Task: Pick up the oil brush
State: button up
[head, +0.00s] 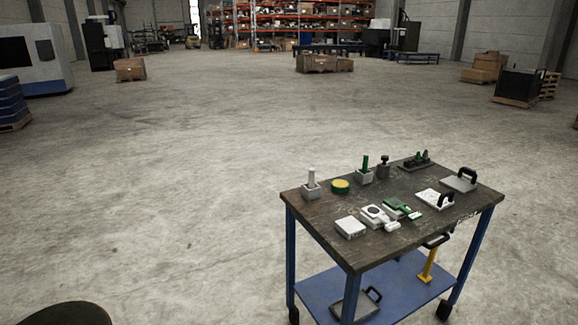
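No thing is clearly recognisable as the oil brush at this size. Two upright handled things stand in grey blocks along the table's back left edge: one with a white handle (311,184) and one with a green handle (365,170). Either could be the brush; I cannot tell which, and no bristles show. Both are upright on the dark top of the blue-legged cart (315,207). My gripper is not in view.
The cart top also holds a yellow-topped round tin (340,186), a black knobbed piece (383,167), a white block (350,227), white (380,217) and green (402,208) paddle-like tools, and black-handled plates (458,182). Open concrete floor surrounds the cart.

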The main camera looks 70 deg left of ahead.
aim_at(366, 157)
jog(key=u, duration=2.05)
jog(key=k, duration=0.25)
jog(key=u, duration=0.05)
